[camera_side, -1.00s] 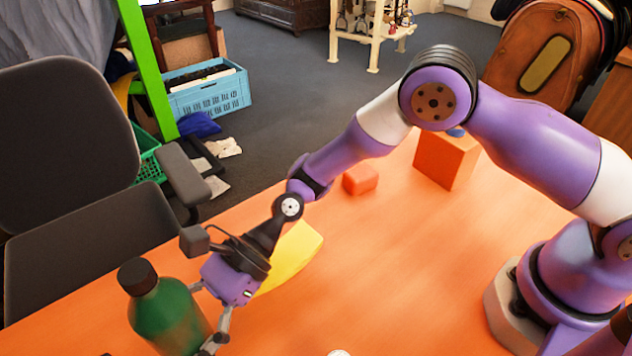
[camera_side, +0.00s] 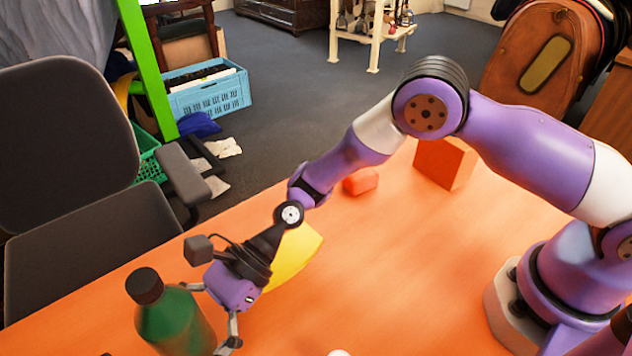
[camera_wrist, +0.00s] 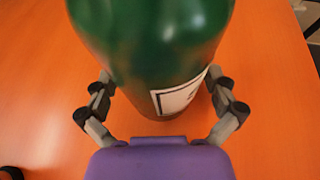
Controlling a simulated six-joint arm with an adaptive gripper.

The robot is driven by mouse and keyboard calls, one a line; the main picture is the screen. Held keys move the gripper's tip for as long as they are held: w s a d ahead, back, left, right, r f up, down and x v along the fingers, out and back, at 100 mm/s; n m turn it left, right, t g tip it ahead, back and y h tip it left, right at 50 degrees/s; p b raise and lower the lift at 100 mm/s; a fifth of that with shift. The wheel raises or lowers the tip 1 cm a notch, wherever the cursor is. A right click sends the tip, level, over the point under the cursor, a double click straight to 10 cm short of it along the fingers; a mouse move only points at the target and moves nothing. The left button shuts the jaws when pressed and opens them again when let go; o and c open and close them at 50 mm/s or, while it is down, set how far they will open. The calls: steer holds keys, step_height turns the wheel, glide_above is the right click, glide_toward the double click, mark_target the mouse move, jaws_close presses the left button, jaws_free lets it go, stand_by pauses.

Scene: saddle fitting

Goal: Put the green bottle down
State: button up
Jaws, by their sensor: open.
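The green bottle (camera_side: 172,322) with a dark cap stands upright at the front left of the orange table in the side view; its lower part is cut off by the picture's bottom edge. In the wrist view the bottle (camera_wrist: 150,45) fills the upper middle, with a white label on its side. My gripper (camera_wrist: 160,100) is open, with one finger on each side of the bottle near its lower part. In the side view my gripper (camera_side: 210,318) is right beside the bottle. I cannot tell whether the fingers touch it.
A yellow object (camera_side: 293,258) lies behind my gripper. A small orange-red block (camera_side: 361,182) and a larger orange box (camera_side: 445,163) are farther back. A small white thing (camera_side: 339,352) shows at the bottom edge. A dark chair (camera_side: 95,250) stands beyond the table's left edge.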

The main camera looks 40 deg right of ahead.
steer(key=v, duration=1.1)
steer(key=shift+d+r, duration=0.2)
steer(key=shift+d, duration=0.05)
steer(key=d+r+n+t+h, duration=0.5)
steer(key=d+r+n+h, duration=0.25)
steer(key=d+n, duration=0.4)
steer(key=s+d+r+n+t+h, duration=0.1)
steer(key=s+d+r+n+h, duration=0.1)
steer(key=d, duration=0.6)
steer(key=s+d+r+n+t+h, duration=0.1)
steer(key=s+d+r+n+h, duration=0.1)
steer(key=s+d, duration=0.4)
steer(key=shift+s+d+r+n+t+h, duration=0.25)
steer(key=shift+d+r+n+t+h, duration=0.2)
steer(key=shift+d+h, duration=0.45)
steer(key=shift+r, duration=0.1)
